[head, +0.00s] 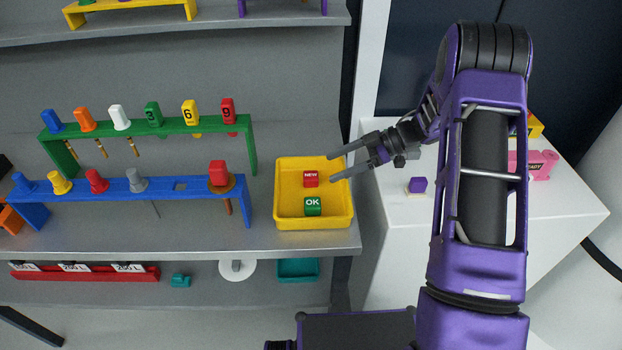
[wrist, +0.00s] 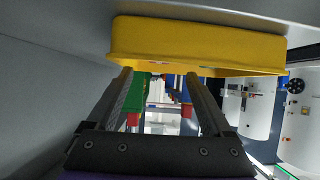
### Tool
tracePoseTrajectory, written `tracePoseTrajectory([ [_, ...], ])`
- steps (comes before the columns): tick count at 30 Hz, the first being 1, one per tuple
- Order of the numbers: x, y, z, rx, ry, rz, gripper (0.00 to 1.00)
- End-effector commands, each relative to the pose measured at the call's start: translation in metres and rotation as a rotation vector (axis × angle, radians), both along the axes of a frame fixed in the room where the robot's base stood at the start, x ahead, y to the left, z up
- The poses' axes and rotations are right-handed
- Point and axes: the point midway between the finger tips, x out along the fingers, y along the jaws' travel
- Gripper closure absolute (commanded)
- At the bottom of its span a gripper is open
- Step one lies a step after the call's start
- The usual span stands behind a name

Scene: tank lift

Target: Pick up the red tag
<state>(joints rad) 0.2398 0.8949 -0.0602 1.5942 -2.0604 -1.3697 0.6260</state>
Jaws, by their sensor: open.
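The red tag (head: 311,179), marked NEW, lies in the yellow tray (head: 342,218) in the head view. A green tag (head: 312,206) marked OK lies just in front of it in the same tray. My gripper (head: 331,168) reaches in from the right, its two fingers apart and empty, with the tips at the tray's right side, a little right of the red tag. In the wrist view the yellow tray (wrist: 200,40) fills the top behind the open fingers, and I cannot make out the red tag there.
A green rack (head: 180,128) and a blue rack (head: 120,190) with several coloured pieces stand left of the tray on the grey shelf. A white table (head: 560,212) on the right carries a purple block (head: 417,185) and a pink object (head: 542,164). Another shelf (head: 290,15) is above.

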Motion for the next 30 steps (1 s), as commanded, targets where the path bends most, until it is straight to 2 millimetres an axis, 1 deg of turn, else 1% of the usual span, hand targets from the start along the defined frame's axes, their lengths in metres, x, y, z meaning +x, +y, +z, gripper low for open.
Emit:
tracePoseTrajectory([
  [1, 0.000, 0.007, -0.004, 0.001, 0.000, 0.001, 0.15],
  [3, 0.000, 0.013, -0.008, 0.000, 0.000, 0.000, 0.15],
  [8, 0.000, 0.021, -0.012, 0.000, 0.000, 0.001, 0.15],
  [10, 0.000, 0.028, -0.016, 0.001, 0.000, 0.001, 0.15],
  [15, -0.001, 0.053, -0.029, 0.001, 0.001, 0.002, 0.15],
  [18, 0.000, 0.064, -0.035, 0.000, 0.000, 0.000, 0.15],
  [21, 0.000, 0.069, -0.038, 0.000, 0.000, 0.000, 0.15],
  [28, 0.000, 0.070, -0.038, -0.001, 0.000, -0.001, 0.15],
  [30, 0.000, 0.070, -0.038, 0.000, 0.000, -0.001, 0.28],
])
